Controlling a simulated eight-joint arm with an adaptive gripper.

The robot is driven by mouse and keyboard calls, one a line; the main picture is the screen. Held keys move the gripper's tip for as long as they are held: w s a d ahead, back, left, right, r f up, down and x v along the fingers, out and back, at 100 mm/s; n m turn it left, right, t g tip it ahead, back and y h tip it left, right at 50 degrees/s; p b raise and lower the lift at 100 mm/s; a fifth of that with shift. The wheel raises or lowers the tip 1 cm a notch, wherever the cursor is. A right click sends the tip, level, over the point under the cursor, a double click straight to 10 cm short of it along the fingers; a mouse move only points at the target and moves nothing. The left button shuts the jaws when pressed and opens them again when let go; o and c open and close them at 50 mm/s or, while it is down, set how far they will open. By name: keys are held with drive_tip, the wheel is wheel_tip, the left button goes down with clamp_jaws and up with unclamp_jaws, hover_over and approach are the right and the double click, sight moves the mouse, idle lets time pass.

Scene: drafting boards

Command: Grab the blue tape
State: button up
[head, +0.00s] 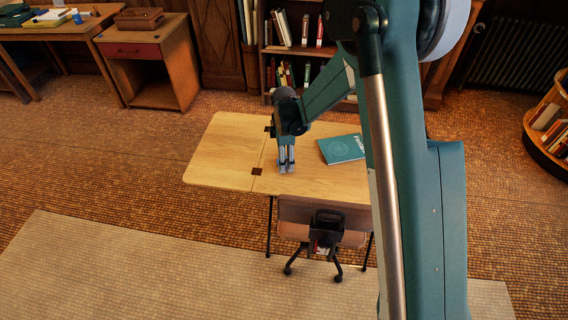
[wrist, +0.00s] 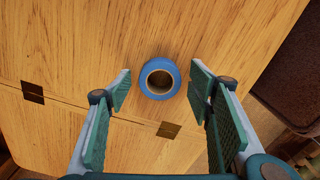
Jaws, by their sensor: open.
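A roll of blue tape (wrist: 174,69) lies flat on the wooden table, its round hole facing up in the wrist view. My gripper (wrist: 160,88) is open, with one finger to the left of the roll and one to the right, and a gap on each side. The fingertips show at about the height of the roll in the picture; how far above the table they are is hard to tell. In the head view my gripper (head: 286,168) points down over the table, and the tape is hidden there.
The wooden table (head: 222,150) has dark hinges along a seam. A teal book (head: 342,149) lies on it to the right of my gripper. A chair (head: 328,222) stands at the table's near side. A bookshelf (head: 297,52) stands behind. The table's left leaf is clear.

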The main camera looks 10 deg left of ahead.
drive_tip(key=c, duration=0.9)
drive_tip(key=shift+r+p, duration=1.15)
drive_tip(key=shift+r, duration=3.9)
